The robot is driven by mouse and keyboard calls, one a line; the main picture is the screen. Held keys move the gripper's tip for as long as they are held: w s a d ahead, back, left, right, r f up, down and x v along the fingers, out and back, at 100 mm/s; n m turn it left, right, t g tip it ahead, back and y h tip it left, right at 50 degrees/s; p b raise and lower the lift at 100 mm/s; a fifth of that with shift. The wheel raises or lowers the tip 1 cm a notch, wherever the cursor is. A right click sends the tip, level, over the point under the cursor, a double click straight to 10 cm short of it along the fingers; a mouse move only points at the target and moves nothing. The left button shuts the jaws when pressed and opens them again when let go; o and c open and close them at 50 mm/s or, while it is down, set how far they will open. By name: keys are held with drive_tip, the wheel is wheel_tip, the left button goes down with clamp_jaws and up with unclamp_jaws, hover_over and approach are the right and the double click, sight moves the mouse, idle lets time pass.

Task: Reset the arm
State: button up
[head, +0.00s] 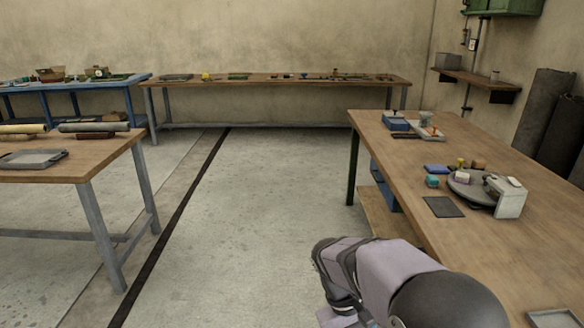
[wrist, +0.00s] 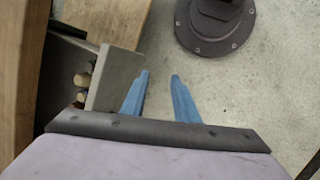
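My arm (head: 400,275) shows at the bottom right of the head view, folded low beside the right wooden table; its gripper end is hidden there. In the wrist view my gripper (wrist: 159,78) points down over the concrete floor. Its two blue fingers stand apart with bare floor between them, and nothing is held.
The right wooden table (head: 395,165) stands close to my arm and carries a round turntable (head: 465,187), small blocks and a dark square sheet (head: 442,207). A left table (head: 95,165) holds rolls and a grey tray (head: 32,159). The floor (head: 250,220) between is clear.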

drive_tip(key=s+f+m+t+y+b, duration=0.2)
drive_tip(key=s+f+m+t+y, duration=0.3)
drive_tip(key=s, duration=0.6)
wheel_tip(320, 180, up, 27)
drive_tip(key=n+g+p, duration=0.2)
drive_tip(key=p, duration=2.5)
drive_tip(key=shift+w+a+f+n+g+h+p, duration=0.2)
drive_tip(key=shift+w+a+n+g+h+p, duration=0.1)
drive_tip(key=shift+w+a+h+p, duration=0.1)
drive_tip(key=shift+f, duration=0.1)
wheel_tip(320, 180, down, 33)
drive_tip(key=b, duration=3.3)
wheel_tip(320, 180, down, 2)
drive_tip(key=b, duration=0.2)
drive_tip(key=shift+f+b, duration=0.25)
drive_tip(key=shift+b, duration=0.05)
